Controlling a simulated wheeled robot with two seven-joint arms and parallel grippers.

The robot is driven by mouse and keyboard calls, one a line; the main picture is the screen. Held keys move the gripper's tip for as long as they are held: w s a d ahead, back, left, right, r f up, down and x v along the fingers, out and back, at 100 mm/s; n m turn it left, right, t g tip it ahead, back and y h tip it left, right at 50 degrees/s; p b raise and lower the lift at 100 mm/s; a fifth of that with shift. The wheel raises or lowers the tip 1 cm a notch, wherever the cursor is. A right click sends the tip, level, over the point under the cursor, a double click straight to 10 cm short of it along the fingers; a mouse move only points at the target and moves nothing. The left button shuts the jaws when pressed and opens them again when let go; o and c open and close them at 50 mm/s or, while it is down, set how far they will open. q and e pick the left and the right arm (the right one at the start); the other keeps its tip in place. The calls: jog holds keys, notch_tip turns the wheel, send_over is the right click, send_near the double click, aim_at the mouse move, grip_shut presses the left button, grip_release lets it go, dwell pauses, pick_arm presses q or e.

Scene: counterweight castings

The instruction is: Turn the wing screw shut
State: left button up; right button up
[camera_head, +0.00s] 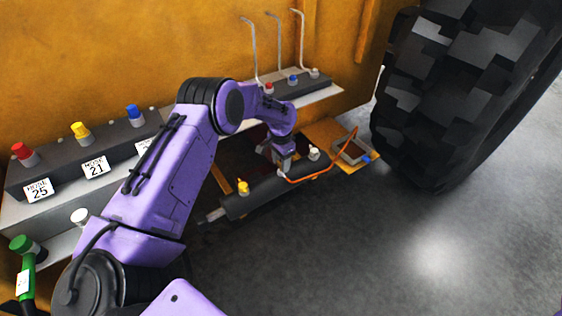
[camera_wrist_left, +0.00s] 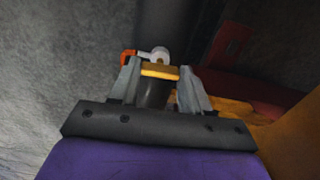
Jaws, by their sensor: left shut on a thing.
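In the left wrist view, a yellow-orange bar, which looks like the wing screw (camera_wrist_left: 160,70), sits between the two grey fingers of my left gripper (camera_wrist_left: 161,84). My left gripper is shut on it. A dark round part shows below the bar between the fingers. In the head view my left gripper (camera_head: 283,158) reaches down at the dark cylinder (camera_head: 262,193) on the floor, and the screw is hidden there behind the gripper and arm. How far the screw is turned cannot be told. My right gripper is not in view.
The cylinder carries a yellow cap (camera_head: 243,187), a white cap (camera_head: 314,153) and an orange hose (camera_head: 310,176). A large tyre (camera_head: 440,100) stands at right. A labelled valve block (camera_head: 85,155) is at left, a lever block (camera_head: 290,87) behind. Open floor lies in front.

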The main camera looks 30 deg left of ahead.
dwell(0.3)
pick_arm(q)
jog(key=o, duration=1.1)
jog(key=shift+c, duration=0.2)
jog(key=shift+r, duration=0.1)
notch_tip(320, 180, up, 10)
jog(key=shift+r+b, duration=0.2)
jog(key=shift+b, duration=0.1)
